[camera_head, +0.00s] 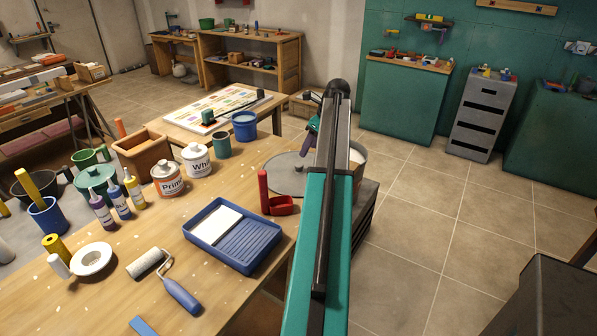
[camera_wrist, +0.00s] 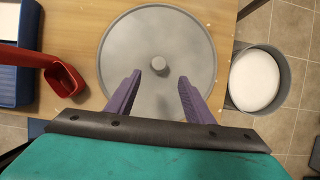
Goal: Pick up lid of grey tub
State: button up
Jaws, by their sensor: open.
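The grey round lid (camera_wrist: 130,45) with a small knob (camera_wrist: 159,65) lies flat on the wooden table in the wrist view. In the head view the lid (camera_head: 284,178) is partly hidden by my arm. My gripper (camera_wrist: 160,83) is open and empty, its two purple fingers reaching over the lid, with the knob just ahead of and between the tips. I cannot tell their height above it. The grey tub (camera_wrist: 233,88) stands open to the right of the table, with white contents; the tub (camera_head: 360,170) shows behind my arm in the head view.
A red scoop (camera_wrist: 65,80) lies left of the lid, near the blue paint tray (camera_head: 232,235). Paint cans, including a white one (camera_head: 196,160), bottles and a roller (camera_head: 150,263) crowd the table's left. Tiled floor is open to the right.

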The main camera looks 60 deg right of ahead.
aim_at(299, 164)
jog(key=shift+p+x, duration=0.3)
jog(key=shift+x, duration=1.7)
jog(key=shift+f, duration=0.1)
jog(key=shift+p+x, duration=0.55)
jog(key=shift+x, duration=0.35)
jog(key=shift+p+x, duration=0.4)
jog(key=shift+x, duration=1.2)
jog(key=shift+w+a, duration=0.15)
jog(key=c, duration=1.2)
